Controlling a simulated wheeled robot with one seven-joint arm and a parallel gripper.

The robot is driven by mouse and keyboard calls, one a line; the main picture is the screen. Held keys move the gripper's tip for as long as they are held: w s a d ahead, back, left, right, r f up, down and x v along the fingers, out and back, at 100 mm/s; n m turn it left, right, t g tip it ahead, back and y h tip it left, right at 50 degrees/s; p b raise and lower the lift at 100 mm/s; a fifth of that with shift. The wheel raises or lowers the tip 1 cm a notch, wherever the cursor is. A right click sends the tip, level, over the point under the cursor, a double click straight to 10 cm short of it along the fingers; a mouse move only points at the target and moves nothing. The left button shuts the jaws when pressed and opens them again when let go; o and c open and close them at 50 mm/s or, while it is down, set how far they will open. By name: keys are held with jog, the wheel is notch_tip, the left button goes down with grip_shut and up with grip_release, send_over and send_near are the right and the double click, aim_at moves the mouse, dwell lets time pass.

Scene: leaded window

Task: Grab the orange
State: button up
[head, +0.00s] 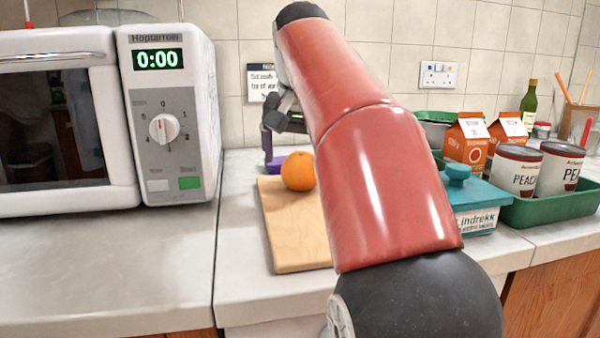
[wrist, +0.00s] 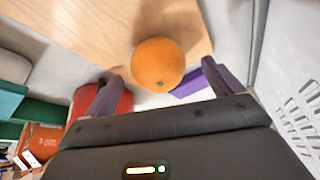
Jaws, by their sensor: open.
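The orange (head: 298,171) sits at the far end of the wooden cutting board (head: 290,235) on the counter. Part of its right side is hidden by my red arm in the head view. In the wrist view the orange (wrist: 158,65) lies at the board's edge, centred between my fingertips and apparently beyond them. My gripper (wrist: 161,68) is open and empty, with one finger on each side of the orange in that view. In the head view my gripper (head: 272,145) is behind the orange and partly hidden by my arm.
A purple item (wrist: 190,88) lies close to the orange by the right finger. A red round object (wrist: 88,100) is near the left finger. A microwave (head: 165,115) stands left; a teal box (head: 470,190) and green tray (head: 555,208) with tins stand right. The front-left counter is clear.

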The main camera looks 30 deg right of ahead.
aim_at(301, 157)
jog(key=x, duration=0.3)
jog(key=shift+d+f+b, duration=0.15)
jog(key=shift+f+b, duration=0.05)
jog(key=shift+b, duration=0.1)
jog(key=shift+c, duration=0.2)
jog(key=c, duration=1.1)
jog(key=shift+r, duration=0.1)
jog(key=shift+c, duration=0.2)
